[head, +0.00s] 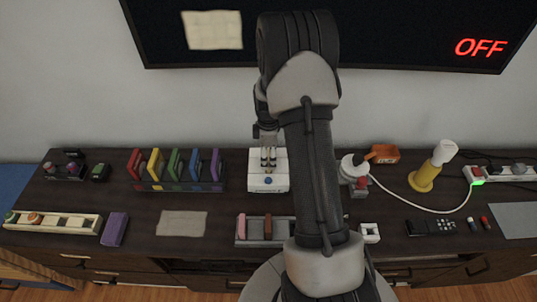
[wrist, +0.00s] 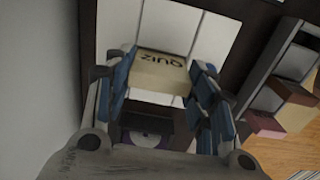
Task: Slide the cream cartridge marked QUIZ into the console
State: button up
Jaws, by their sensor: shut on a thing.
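The cream cartridge marked QUIZ (wrist: 160,72) is gripped between my blue-padded fingers in the wrist view, with its lettered face showing. My gripper (head: 268,158) is shut on it and is over the back part of the white console (head: 280,181) in the head view. The console has a blue button at its front. The fingers hide much of the cartridge in the head view. I cannot tell whether its lower edge is inside the slot. A white panelled surface (wrist: 215,38) lies beyond the cartridge in the wrist view.
A rack of coloured cartridges (head: 180,187) stands left of the console. A grey tray (head: 253,241) with pink and brown cartridges is in front. A lamp-like yellow object (head: 424,178) and white cable are at right. The screen (head: 400,40) reads OFF.

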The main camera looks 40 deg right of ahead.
jog(key=shift+f+b, duration=0.45)
jog(key=shift+f, duration=0.35)
jog(key=o, duration=1.1)
jog(key=shift+r, duration=0.1)
notch_tip(320, 180, up, 12)
